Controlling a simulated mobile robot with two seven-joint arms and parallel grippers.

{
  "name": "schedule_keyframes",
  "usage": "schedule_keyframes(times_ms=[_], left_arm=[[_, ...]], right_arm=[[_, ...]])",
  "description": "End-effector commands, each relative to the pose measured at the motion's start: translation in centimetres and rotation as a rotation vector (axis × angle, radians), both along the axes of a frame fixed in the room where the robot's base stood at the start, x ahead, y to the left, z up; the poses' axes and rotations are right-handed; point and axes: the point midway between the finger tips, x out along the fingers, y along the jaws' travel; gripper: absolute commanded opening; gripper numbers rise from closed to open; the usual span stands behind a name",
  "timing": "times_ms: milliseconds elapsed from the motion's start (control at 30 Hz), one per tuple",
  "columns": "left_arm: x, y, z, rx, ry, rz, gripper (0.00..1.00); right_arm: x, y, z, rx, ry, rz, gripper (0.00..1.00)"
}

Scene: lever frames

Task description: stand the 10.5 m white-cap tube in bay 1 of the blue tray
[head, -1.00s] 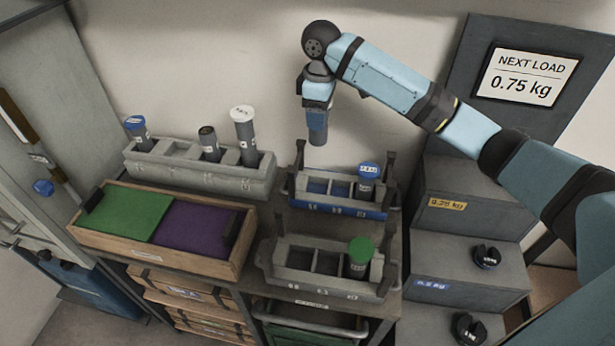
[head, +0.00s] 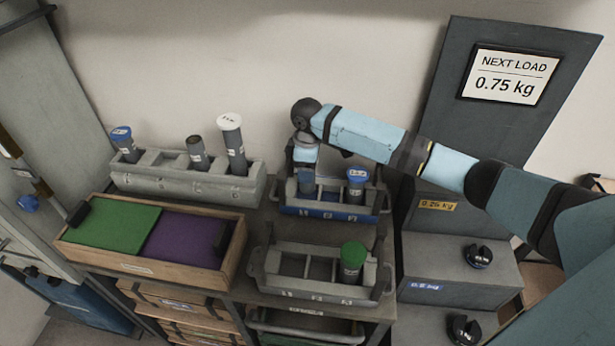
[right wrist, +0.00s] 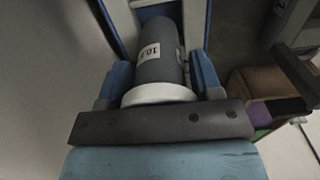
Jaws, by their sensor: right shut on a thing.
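My right gripper (head: 304,160) points down over the left end of the blue tray (head: 330,211). It is shut on a grey tube (head: 306,184), whose lower part is at the leftmost bay. In the right wrist view the tube (right wrist: 160,55) has a white cap and a label starting with 10; the rest is hard to read. The blue fingers (right wrist: 163,80) sit on both sides of it. Whether its foot touches the bay floor is hidden. A blue-cap tube (head: 356,183) stands in the tray's right bay. The middle bay looks empty. My left gripper is not in view.
A grey rack (head: 185,184) at the back left holds blue-cap, dark-cap and white-cap (head: 233,145) tubes. A grey tray (head: 318,291) in front holds a green-cap tube (head: 352,262). A wooden box (head: 140,266) has green and purple pads. Dark steps (head: 450,250) stand at right.

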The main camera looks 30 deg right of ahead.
Motion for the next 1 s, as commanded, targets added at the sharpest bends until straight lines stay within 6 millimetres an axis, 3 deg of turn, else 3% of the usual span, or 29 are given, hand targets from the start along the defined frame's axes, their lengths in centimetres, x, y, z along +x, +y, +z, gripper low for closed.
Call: schedule_keyframes(times_ms=[200, 600, 633, 733, 1000], left_arm=[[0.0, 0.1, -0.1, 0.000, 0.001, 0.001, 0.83], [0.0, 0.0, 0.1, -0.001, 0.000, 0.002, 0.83], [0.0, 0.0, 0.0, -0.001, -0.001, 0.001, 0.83], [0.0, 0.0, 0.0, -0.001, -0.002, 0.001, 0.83], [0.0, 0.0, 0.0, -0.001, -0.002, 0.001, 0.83]], right_arm=[[0.0, 0.1, -3.2, 0.000, 0.001, 0.001, 0.28], [0.0, 0.0, -3.8, 0.001, 0.001, 0.001, 0.28], [0.0, 0.0, -3.9, 0.000, 0.001, 0.001, 0.64], [0.0, 0.0, -3.9, -0.001, 0.001, 0.001, 0.85], [0.0, 0.0, -3.8, -0.001, 0.001, 0.001, 0.85]])
